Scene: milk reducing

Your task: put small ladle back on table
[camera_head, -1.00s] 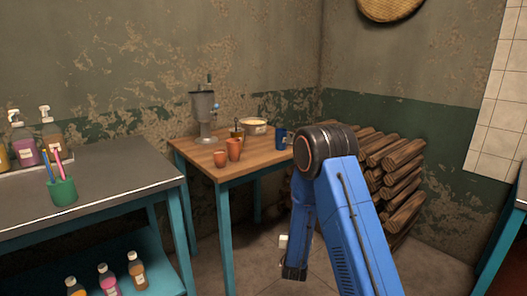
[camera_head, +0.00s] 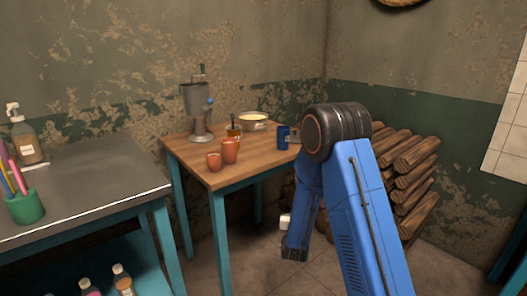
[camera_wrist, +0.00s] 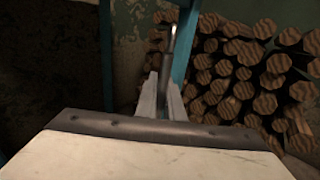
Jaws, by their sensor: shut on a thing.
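In the wrist view my gripper (camera_wrist: 163,85) is shut on the small ladle (camera_wrist: 173,34), of which only a thin, shiny metal part shows beyond the fingertips. Its other end is hidden. A teal upright stands right behind it. In the head view my arm hangs with its lower end low, in front of the log stack and right of the table; the fingers and ladle cannot be made out there. The wooden table (camera_head: 262,160) with teal legs stands left of my arm, its top well above my arm's lower end.
On the table are a grey metal machine (camera_head: 197,110), a pot (camera_head: 254,126), an amber jar (camera_head: 234,133), a blue mug (camera_head: 283,137) and two orange cups (camera_head: 230,151). Logs (camera_head: 405,180) are stacked right. A grey counter (camera_head: 95,185) stands left.

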